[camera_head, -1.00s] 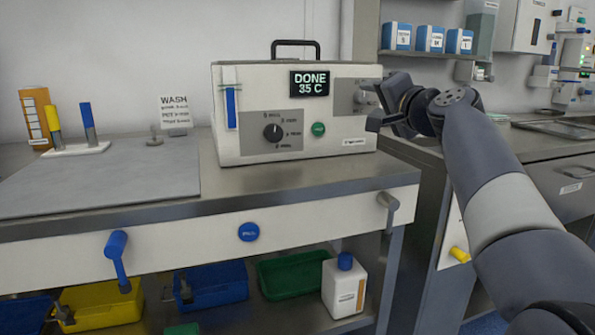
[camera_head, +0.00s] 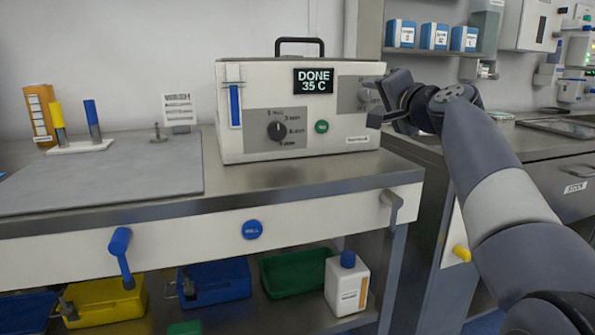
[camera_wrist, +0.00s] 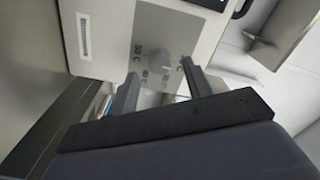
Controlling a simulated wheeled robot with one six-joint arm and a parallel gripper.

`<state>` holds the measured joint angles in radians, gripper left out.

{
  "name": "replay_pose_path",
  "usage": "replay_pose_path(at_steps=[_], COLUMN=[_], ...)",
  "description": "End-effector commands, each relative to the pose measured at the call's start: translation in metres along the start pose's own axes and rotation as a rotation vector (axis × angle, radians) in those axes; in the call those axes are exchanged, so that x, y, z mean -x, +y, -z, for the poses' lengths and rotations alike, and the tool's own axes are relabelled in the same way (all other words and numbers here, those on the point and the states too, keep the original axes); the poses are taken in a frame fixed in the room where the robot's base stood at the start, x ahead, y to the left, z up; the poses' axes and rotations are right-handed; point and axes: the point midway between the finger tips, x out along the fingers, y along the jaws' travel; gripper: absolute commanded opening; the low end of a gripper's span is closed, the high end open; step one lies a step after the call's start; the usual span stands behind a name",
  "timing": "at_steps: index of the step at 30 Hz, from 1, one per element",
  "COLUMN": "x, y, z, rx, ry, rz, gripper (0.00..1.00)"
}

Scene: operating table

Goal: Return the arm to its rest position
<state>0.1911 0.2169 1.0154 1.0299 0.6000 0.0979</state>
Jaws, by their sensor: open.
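My arm reaches up from the lower right in the head view. My gripper (camera_head: 376,100) is beside the right part of the machine's front face, with its jaws apart and nothing visible between them. The machine (camera_head: 240,140) is a cream box with a black handle on top, a display (camera_head: 313,81) reading "DONE 35 C", a black dial (camera_head: 276,131) and a green button (camera_head: 321,127). In the wrist view both fingers (camera_wrist: 157,92) stand apart in front of the machine's grey knob panel (camera_wrist: 165,50). Whether a finger touches the panel cannot be told.
The metal bench (camera_head: 290,190) carries the machine, a grey mat (camera_head: 110,175) and a stand with yellow and blue tubes (camera_head: 80,147). Bins and a white bottle (camera_head: 345,285) stand below. A side counter (camera_head: 540,140) and a wall shelf (camera_head: 430,52) lie at the right.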

Motion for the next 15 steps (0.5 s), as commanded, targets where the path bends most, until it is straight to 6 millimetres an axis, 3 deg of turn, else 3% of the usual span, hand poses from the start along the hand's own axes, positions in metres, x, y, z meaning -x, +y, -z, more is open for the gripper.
replay_pose_path(at_steps=[12,15], x=[0.076,0.085], y=[-0.001,0.001], z=[0.001,-0.001], rx=[0.001,-0.001], ry=[0.004,-0.001], rz=[0.000,-0.001], gripper=[0.48,0.48])
